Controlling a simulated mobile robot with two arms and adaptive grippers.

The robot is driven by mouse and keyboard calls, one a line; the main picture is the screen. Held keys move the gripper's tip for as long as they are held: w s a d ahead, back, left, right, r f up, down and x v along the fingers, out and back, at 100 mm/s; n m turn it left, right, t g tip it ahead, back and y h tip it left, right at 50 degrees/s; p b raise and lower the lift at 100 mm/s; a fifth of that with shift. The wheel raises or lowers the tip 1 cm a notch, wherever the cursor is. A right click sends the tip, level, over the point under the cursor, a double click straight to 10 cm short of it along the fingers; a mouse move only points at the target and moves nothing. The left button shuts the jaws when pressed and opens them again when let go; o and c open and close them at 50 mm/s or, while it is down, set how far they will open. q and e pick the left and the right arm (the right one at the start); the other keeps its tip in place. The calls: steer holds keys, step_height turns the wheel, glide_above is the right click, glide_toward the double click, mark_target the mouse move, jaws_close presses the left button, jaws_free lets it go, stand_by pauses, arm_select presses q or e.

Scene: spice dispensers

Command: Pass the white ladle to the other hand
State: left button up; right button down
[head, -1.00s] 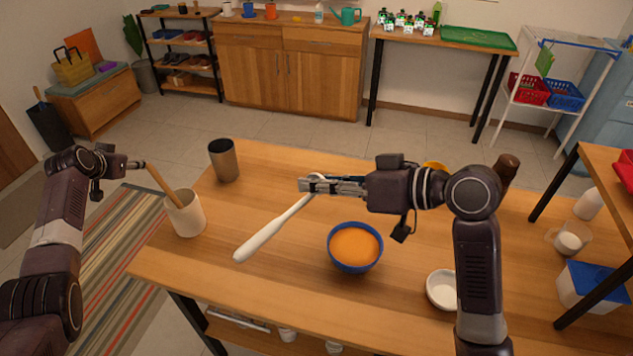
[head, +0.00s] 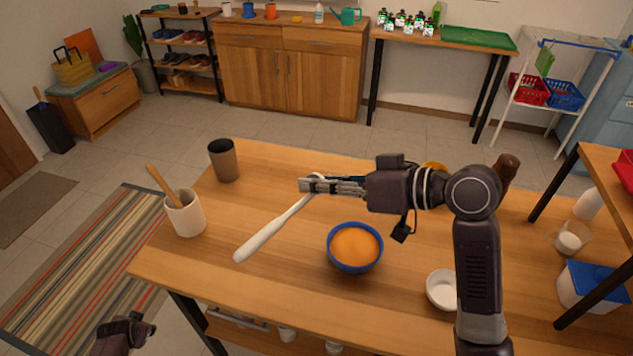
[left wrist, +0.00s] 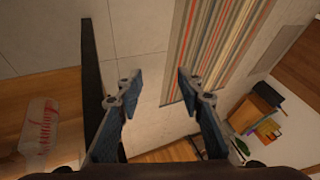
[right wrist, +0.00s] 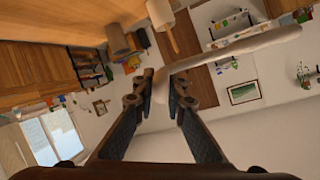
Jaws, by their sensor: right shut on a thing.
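The white ladle (head: 270,233) is held above the wooden table by my right gripper (head: 306,185), which is shut on it near its upper end. Its long handle slants down to the left. In the right wrist view the ladle (right wrist: 236,47) runs across between the fingertips (right wrist: 160,84) and out to the right. My left gripper (head: 150,328) is low at the left, in front of the table's front edge and well apart from the ladle. In the left wrist view its fingers (left wrist: 158,76) are spread open with nothing between them.
A blue bowl of orange contents (head: 355,247) stands on the table near the ladle. A white crock with a wooden utensil (head: 186,214) and a dark cup (head: 224,161) are at the left. A small white bowl (head: 441,290) is at the right. A striped rug (head: 85,265) lies on the floor.

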arm_select(q)
steer(key=s+d+f+g, duration=0.1)
steer(key=s+d+f, duration=0.35)
steer(key=s, duration=0.25)
steer(key=s+d+f+g+h, duration=0.1)
steer(key=s+d+f, duration=0.35)
steer(key=s, duration=0.35)
steer(key=s+d+f, duration=0.4)
steer(key=s+d, duration=0.1)
steer(key=s, duration=0.2)
steer(key=s+d+f+g+h, duration=0.1)
steer(key=s+d+f, duration=0.1)
steer(key=s+d, duration=0.4)
steer(key=s+d+f+g+h, duration=0.1)
steer(key=s+d, duration=0.5)
steer(key=s, duration=0.9)
steer(key=shift+f+n, duration=0.4)
steer(key=shift+f, duration=0.2)
